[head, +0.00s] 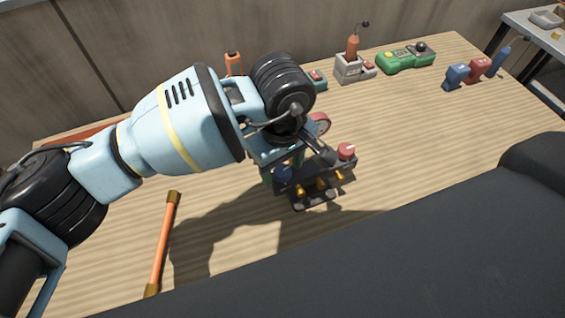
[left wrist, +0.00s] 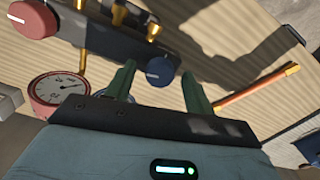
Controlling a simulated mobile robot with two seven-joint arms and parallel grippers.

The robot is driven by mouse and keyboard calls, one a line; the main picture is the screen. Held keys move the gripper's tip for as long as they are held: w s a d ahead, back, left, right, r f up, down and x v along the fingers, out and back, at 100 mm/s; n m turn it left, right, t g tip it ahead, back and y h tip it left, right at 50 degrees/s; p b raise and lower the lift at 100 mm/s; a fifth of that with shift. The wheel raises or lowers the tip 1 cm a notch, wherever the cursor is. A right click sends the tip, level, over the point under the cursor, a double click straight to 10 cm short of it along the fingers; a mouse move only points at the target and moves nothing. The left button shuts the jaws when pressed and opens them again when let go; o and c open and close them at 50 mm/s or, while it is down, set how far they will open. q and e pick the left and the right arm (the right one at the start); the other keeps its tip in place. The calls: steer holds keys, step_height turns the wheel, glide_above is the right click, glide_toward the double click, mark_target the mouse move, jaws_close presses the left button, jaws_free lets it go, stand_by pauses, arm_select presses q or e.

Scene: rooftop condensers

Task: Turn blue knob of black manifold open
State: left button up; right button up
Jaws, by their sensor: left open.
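The black manifold (head: 322,178) stands on the wooden table below my left arm, with brass fittings along its front. It also shows at the top of the left wrist view (left wrist: 100,36). Its blue knob (left wrist: 161,71) has a small white mark; in the head view the knob (head: 283,174) is partly hidden. The red knob (head: 347,151) is at the manifold's other end. My left gripper (left wrist: 159,68) is open, its green fingers on either side of the blue knob. I cannot tell whether they touch it. My right gripper is not in view.
A round red-rimmed gauge (left wrist: 59,95) is close beside my left gripper. An orange rod with brass ends (head: 163,245) lies on the table at left. Several tools, including a green device (head: 405,60), stand along the back.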

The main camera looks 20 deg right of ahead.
arm_select(q)
steer(key=c, duration=1)
steer(key=shift+o, duration=0.2)
steer(key=shift+n, duration=0.3)
steer(key=n+p, duration=0.1)
steer(key=n, duration=0.2)
steer(key=shift+r+n, duration=0.15)
steer(key=shift+n, duration=0.15)
steer(key=n+p, duration=0.1)
steer(key=n, duration=0.3)
steer(key=n+p, duration=0.1)
steer(key=n, duration=0.2)
steer(key=shift+n+p, duration=0.9)
steer(key=shift+n, duration=1.2)
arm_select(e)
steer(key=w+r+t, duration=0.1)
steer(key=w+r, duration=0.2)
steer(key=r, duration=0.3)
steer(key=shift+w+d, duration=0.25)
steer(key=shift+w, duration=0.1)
